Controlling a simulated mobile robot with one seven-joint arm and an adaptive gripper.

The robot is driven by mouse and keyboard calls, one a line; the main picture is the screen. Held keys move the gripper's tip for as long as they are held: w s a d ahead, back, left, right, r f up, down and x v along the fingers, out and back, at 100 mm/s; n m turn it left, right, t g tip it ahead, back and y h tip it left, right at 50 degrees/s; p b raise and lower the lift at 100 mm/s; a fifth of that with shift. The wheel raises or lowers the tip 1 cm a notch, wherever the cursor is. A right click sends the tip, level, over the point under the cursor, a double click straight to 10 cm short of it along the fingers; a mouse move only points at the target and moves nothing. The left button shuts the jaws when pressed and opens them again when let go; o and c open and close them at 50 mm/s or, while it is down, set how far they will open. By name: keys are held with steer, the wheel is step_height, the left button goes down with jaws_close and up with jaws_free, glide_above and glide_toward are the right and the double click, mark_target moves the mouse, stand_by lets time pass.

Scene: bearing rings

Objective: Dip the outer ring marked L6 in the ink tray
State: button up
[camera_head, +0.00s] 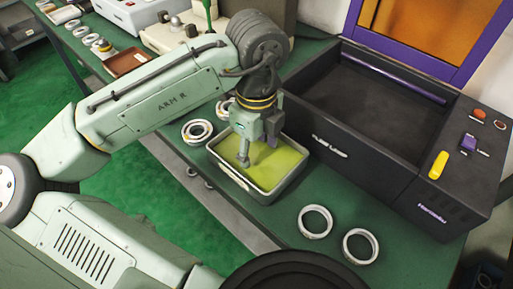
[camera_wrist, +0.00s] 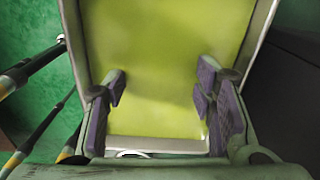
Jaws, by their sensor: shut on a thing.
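The ink tray (camera_head: 222,172) is a metal tray of yellow-green liquid on the green bench; it also fills much of the wrist view (camera_wrist: 253,40). My gripper (camera_head: 256,158) points down into the tray, its fingertips at or in the liquid. In the wrist view my gripper (camera_wrist: 163,88) has its two purple-padded fingers set apart over the liquid. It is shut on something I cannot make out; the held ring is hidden. No L6 mark can be read in either view.
Two loose rings (camera_head: 315,221) (camera_head: 360,246) lie right of the tray. More rings (camera_head: 197,131) lie to its left. A dark open-topped machine (camera_head: 345,150) with controls stands close behind. A brown tray (camera_head: 125,62) and several small rings are at the far left.

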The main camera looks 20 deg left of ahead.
steer(key=shift+r+p, duration=4.05)
steer(key=shift+r, duration=0.25)
